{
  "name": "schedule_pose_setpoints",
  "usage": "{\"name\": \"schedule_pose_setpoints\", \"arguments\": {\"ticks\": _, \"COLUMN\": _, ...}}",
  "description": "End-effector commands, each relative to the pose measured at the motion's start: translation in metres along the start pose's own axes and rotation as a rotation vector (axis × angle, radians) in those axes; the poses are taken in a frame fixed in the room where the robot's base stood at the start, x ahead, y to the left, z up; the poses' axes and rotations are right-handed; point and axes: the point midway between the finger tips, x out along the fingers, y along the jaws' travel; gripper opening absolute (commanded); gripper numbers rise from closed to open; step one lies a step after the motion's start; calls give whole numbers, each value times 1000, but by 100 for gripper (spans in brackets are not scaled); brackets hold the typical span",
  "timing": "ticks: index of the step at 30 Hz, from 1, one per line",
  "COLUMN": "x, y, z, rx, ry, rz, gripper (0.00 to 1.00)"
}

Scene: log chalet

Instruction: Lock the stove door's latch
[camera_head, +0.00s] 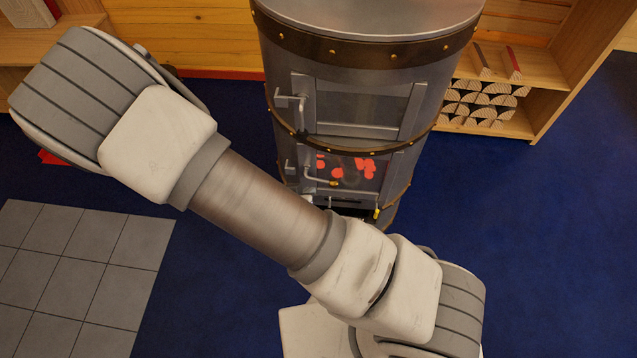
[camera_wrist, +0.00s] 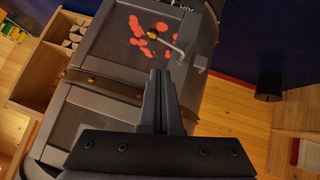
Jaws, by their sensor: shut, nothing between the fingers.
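The grey round stove (camera_head: 365,50) stands upright at the middle back in the head view, with an upper door (camera_head: 360,105) and a lower door window showing red embers (camera_head: 345,166). The lower door's latch is a bent metal rod with a brass knob (camera_head: 334,183). In the wrist view, which is tilted, the latch's brass knob (camera_wrist: 153,35) lies over the embers window, and its rod runs to a bracket (camera_wrist: 198,64) at the door edge. My gripper (camera_wrist: 159,72) is shut and empty, its tips just short of the rod in the picture; contact cannot be told. The head view does not clearly show my gripper.
A similar handle (camera_head: 284,103) sits on the upper door's left side. A brass-ended lever (camera_head: 376,214) is low on the stove. A wooden shelf with split logs (camera_head: 485,103) stands to the right. Blue floor (camera_head: 540,230) is open at the right; grey tiles (camera_head: 80,270) lie at left.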

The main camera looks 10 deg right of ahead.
Motion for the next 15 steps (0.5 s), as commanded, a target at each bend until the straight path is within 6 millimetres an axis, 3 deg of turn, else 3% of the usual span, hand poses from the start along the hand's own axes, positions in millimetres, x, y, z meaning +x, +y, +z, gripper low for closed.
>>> {"name": "schedule_pose_setpoints", "arguments": {"ticks": 6, "x": 16, "y": 12, "z": 8, "rx": -63, "ry": 122, "rz": 63, "gripper": 0}}
{"name": "schedule_pose_setpoints", "arguments": {"ticks": 15, "x": 17, "y": 16, "z": 6, "rx": -78, "ry": 161, "rz": 79, "gripper": 0}}
